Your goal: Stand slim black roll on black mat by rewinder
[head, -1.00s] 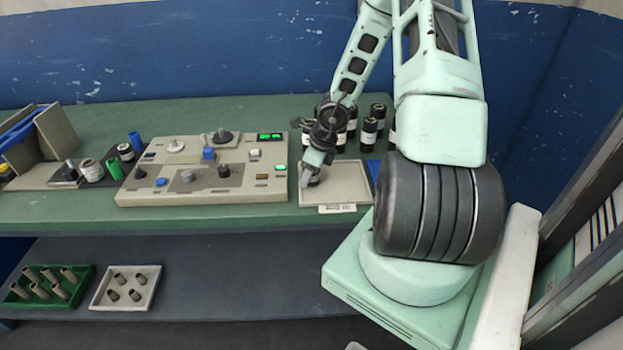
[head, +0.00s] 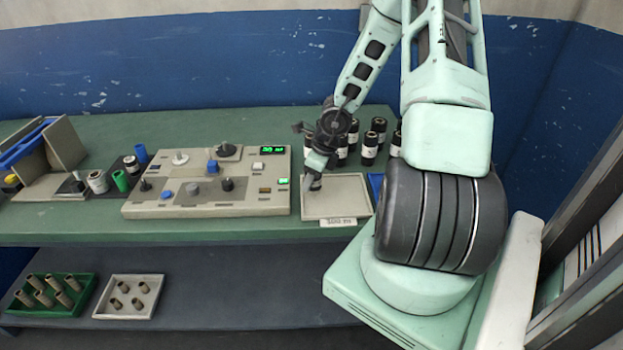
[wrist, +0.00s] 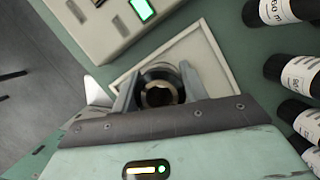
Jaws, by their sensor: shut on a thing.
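My gripper (head: 314,178) is over the left part of the shallow pale tray (head: 345,218). In the wrist view its two fingers (wrist: 159,88) are shut on a short dark roll (wrist: 160,76), seen end-on with a dark hollow core and lighter rim. Its lower end is hidden, so I cannot tell whether it touches the tray. The black mat (head: 133,180) lies left of the grey control panel (head: 205,183), with a blue roll (head: 141,153), a black roll with a white band (head: 131,165) and a green roll (head: 120,180) on or beside it.
Several black labelled rolls (head: 369,149) stand behind and right of the tray. Knobs rise from the panel between gripper and mat. A pale roll (head: 97,181) and a tilted board stand at far left. The lower shelf holds a green tray (head: 55,308) and white tray (head: 129,310) of cores.

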